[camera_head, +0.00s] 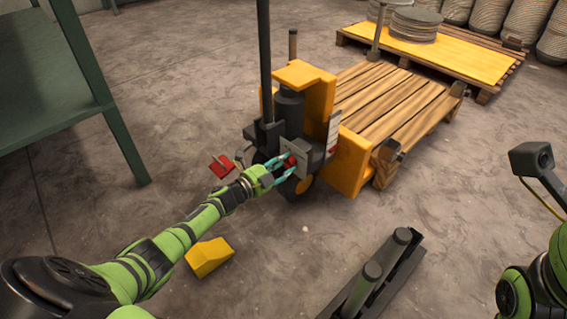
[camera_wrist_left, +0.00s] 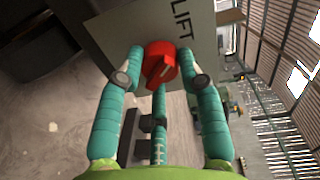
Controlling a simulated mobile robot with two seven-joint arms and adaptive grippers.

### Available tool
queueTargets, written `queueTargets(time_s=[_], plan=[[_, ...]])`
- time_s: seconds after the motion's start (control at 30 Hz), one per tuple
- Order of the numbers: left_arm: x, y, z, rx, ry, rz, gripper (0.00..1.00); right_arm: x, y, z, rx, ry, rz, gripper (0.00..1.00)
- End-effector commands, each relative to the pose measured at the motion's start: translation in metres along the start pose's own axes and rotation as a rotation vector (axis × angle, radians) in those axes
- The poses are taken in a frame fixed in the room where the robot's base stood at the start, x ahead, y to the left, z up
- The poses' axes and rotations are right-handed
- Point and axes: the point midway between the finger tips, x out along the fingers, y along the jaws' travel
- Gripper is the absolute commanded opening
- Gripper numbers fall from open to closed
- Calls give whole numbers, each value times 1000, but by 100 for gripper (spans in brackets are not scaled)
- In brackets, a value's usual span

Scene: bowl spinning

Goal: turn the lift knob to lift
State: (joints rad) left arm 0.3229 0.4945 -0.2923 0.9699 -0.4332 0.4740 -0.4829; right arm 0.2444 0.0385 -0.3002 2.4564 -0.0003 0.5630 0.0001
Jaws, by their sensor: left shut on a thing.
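The red lift knob (camera_wrist_left: 160,65) sits on a grey plate (camera_wrist_left: 115,28) that carries the word LIFT. In the head view the knob (camera_head: 290,160) is on the near side of the yellow pallet truck (camera_head: 305,76). My left gripper (camera_head: 279,172) reaches it from the lower left. In the left wrist view the teal fingers of my left gripper (camera_wrist_left: 160,78) are closed around the knob, one on each side and a third below. The knob's pointer ridge is tilted in the picture. My right gripper is not in view; only part of my right arm shows.
A wooden pallet (camera_head: 385,100) lies behind the truck, on its right. A second pallet (camera_head: 470,52) with coiled drums is farther back. A yellow wedge (camera_head: 208,257) and a dark rack with posts (camera_head: 385,275) are on the floor. A green table (camera_head: 45,85) stands left.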

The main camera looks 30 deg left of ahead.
Motion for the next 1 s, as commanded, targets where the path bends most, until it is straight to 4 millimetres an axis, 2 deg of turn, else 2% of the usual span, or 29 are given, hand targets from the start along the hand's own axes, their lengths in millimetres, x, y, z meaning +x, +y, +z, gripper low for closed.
queueTargets(time_s=[0.03,0.67,0.7,0.73,0.77,1.0], plan=[[1,-7,8,-13,-18,-6,4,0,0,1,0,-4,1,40],[0,-6,8,-61,-14,-6,4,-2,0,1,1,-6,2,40],[0,-6,8,-61,-14,-6,45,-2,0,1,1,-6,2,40],[0,-6,8,-61,-14,-6,57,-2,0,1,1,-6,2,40],[0,-6,8,-60,-14,-5,61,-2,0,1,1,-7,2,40],[0,-3,5,-61,-6,-2,61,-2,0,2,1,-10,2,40]])
